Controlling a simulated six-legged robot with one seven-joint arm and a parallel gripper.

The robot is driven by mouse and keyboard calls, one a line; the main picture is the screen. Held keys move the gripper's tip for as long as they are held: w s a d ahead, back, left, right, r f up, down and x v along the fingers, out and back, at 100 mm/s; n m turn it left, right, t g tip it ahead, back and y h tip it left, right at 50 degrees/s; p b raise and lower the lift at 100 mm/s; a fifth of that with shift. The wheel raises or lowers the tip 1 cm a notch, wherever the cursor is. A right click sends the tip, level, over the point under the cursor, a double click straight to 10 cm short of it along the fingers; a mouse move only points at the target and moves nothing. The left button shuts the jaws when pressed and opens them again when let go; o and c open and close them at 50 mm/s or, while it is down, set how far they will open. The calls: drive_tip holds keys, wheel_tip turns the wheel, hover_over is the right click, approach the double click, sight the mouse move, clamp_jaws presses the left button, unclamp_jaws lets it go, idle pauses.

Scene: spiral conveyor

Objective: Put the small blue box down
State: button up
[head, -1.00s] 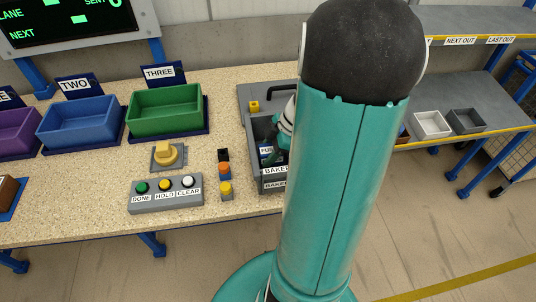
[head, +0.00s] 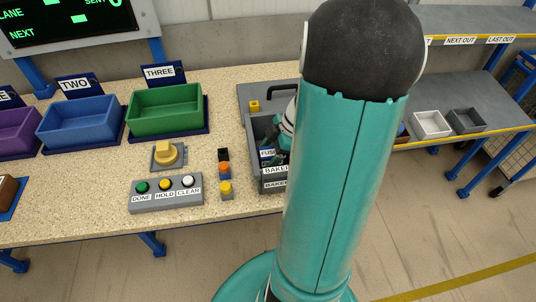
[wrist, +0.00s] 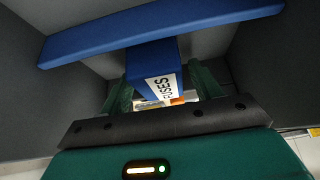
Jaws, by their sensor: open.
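The small blue box (wrist: 152,62) with a white FUSES label shows in the wrist view, between my fingers, down inside a grey bin. In the head view part of the blue box (head: 266,153) shows inside the grey bin (head: 272,184), behind its front wall. My gripper (wrist: 161,82) is open, with one green finger on each side of the box; I cannot tell whether either finger touches it. In the head view my arm hides the bin's right side and most of the gripper.
A long blue bar (wrist: 90,42) crosses the bin beyond the box in the wrist view.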

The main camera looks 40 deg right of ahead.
drive_tip(key=v, duration=1.1)
drive_tip(key=a+r+m+t+h, duration=0.1)
drive_tip(key=a+r+m, duration=0.3)
drive_tip(key=a, duration=1)
drive_tip(key=s+a+r+m+t+h, duration=0.1)
drive_tip(key=a+r+m+h, duration=0.3)
drive_tip(key=a, duration=0.9)
drive_tip(key=r+m, duration=0.1)
drive_tip(key=m, duration=0.2)
drive_tip(key=shift+s+a+r, duration=0.2)
drive_tip(key=shift+a+r, duration=0.05)
drive_tip(key=shift+a, duration=0.15)
